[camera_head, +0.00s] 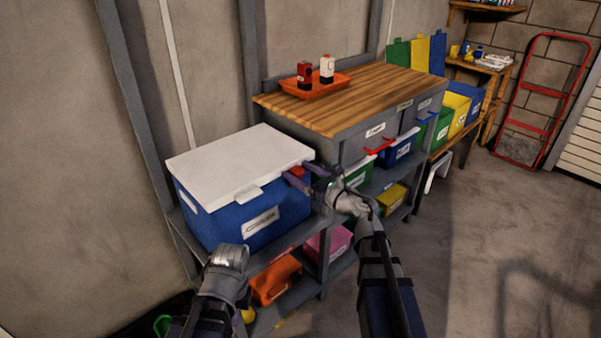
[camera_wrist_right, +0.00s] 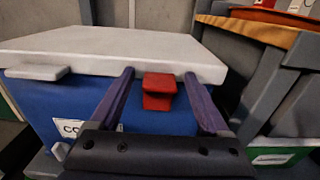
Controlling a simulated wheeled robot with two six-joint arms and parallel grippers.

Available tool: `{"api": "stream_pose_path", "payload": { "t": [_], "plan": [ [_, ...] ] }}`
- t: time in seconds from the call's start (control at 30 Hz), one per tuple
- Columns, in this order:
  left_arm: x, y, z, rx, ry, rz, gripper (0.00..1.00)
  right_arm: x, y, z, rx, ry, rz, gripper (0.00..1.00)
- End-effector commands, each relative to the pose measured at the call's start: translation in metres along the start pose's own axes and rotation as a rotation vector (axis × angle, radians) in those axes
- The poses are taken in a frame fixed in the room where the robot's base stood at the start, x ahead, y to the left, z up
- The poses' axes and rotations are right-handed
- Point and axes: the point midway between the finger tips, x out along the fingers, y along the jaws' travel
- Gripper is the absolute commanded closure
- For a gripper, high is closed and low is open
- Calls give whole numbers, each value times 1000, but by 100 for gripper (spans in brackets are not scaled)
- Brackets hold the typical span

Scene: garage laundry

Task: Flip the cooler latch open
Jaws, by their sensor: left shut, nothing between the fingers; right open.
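The cooler (camera_head: 240,205) is a blue box with a white lid (camera_head: 240,160), which lies closed on top. Its red latch (camera_head: 297,171) is on the front near the right corner; in the right wrist view the latch (camera_wrist_right: 158,92) sits just below the lid edge. My right gripper (camera_head: 302,175) is open, with its purple fingers on either side of the latch; in the right wrist view, gaps show between the latch and both fingers. My left gripper (camera_head: 244,297) is low in front of the cooler, shut and empty, mostly hidden by its own wrist.
The cooler stands on a grey shelf unit with orange and pink bins below. To its right is a wood-topped cabinet (camera_head: 350,95) bearing an orange tray (camera_head: 316,87) with two bottles. Coloured bins stand farther right. The floor (camera_head: 490,240) at right is clear.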

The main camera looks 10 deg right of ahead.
Motion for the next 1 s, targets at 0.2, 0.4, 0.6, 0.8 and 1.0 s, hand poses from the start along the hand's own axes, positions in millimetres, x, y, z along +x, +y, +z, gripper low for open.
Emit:
{"api": "stream_pose_path", "payload": {
  "t": [0.2,0.4,0.6,0.8,1.0],
  "plan": [
    [0,0,0,0,0,0,100,0,0,0,0,0,0,24],
    [0,0,0,0,0,0,100,0,0,0,0,0,0,47],
    [0,0,0,0,0,0,100,0,0,0,0,0,0,70],
    [0,0,0,0,0,0,100,0,0,0,0,0,0,92],
    [1,0,0,0,0,0,100,0,0,0,0,-1,0,100]
  ]
}}
